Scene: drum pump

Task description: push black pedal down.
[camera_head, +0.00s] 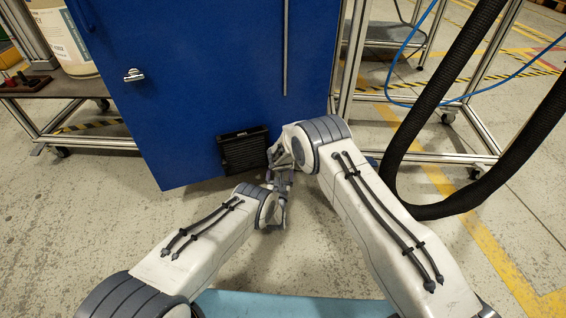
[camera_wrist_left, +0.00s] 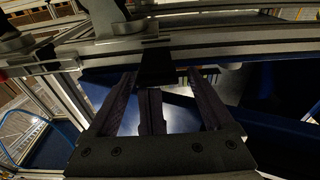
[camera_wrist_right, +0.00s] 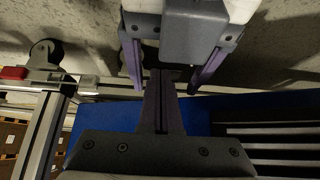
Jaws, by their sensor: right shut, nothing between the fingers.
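The black pedal (camera_head: 243,150) is a ribbed black block low on the front of the blue cabinet (camera_head: 210,75). Its ribs also show at the lower right of the right wrist view (camera_wrist_right: 275,150). My right gripper (camera_head: 277,163) is shut and empty, just right of the pedal; I cannot tell whether it touches it. In the right wrist view its closed fingers (camera_wrist_right: 161,90) point past the pedal's side. My left gripper (camera_head: 279,200) is close to the right one, to the right of and in front of the pedal. Its fingers stand apart in the left wrist view (camera_wrist_left: 152,95).
A metal-framed table (camera_head: 50,92) with a large container (camera_head: 62,38) stands left of the cabinet. A metal frame (camera_head: 440,128) and a thick black hose (camera_head: 425,120) stand to the right. Open floor lies in front of the cabinet.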

